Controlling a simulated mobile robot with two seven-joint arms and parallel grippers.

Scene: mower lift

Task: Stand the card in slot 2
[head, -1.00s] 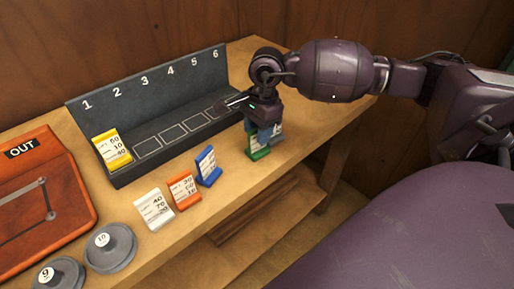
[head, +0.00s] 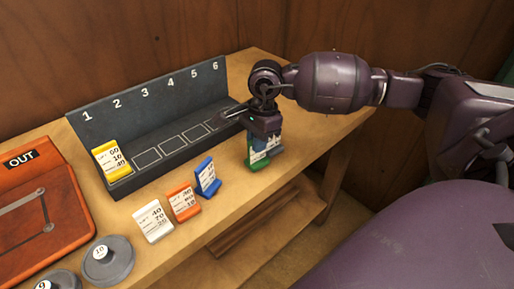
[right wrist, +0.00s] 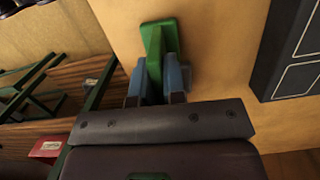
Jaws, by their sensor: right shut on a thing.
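My right gripper (head: 262,143) is shut on the green card (head: 258,162), near the front edge of the bench. In the right wrist view the green card (right wrist: 157,50) sits between the two blue-grey fingertips (right wrist: 158,78). I cannot tell whether the card's foot touches the bench. The dark rack (head: 150,108) has numbers 1 to 6 along its back panel. Slot 2 (head: 147,158) is an empty outlined square beside the yellow card (head: 112,160), which stands in slot 1. My left gripper is not in view.
A white card (head: 153,221), an orange card (head: 183,202) and a blue card (head: 207,177) stand in front of the rack. Grey round weights (head: 108,262) and the orange OUT board (head: 35,215) lie at the left. Several rack slots are empty.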

